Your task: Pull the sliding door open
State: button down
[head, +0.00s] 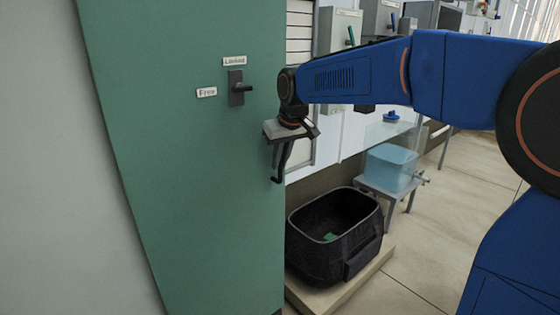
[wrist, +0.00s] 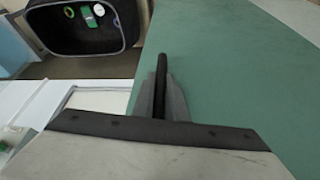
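The green sliding door (head: 190,190) fills the left-centre of the head view; it also shows in the wrist view (wrist: 240,75). A dark latch (head: 238,88) sits on it, with a label reading "Locked" (head: 234,61) above and "Free" (head: 207,92) to its left. The latch lever points right, toward neither label. My gripper (head: 279,158) is at the door's right edge, below the latch. In the wrist view my gripper's grey fingers (wrist: 162,98) lie close on both sides of a dark upright bar (wrist: 162,65), seemingly the door's pull handle, and appear shut on it.
A black bin (head: 335,235) with small items inside stands on a low plinth right of the door. Behind it a clear blue tank (head: 390,167) sits on a stand. Wall boxes (head: 340,30) line the back. A pale wall (head: 55,170) is at left; tiled floor is clear at right.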

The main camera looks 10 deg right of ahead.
aim_at(152, 206)
jog(key=shift+a, duration=0.1)
jog(key=s+a, duration=0.7)
jog(key=a, duration=0.3)
jog(key=s+a, duration=0.7)
jog(key=a, duration=0.3)
jog(key=s+a, duration=0.6)
jog(key=a, duration=0.4)
jog(key=shift+s+a, duration=0.25)
jog(key=shift+s, duration=0.15)
jog(key=c, duration=1.8)
grip_release()
jog(key=shift+o, duration=0.2)
jog(key=v, duration=1.7)
jog(key=shift+s+r, duration=0.15)
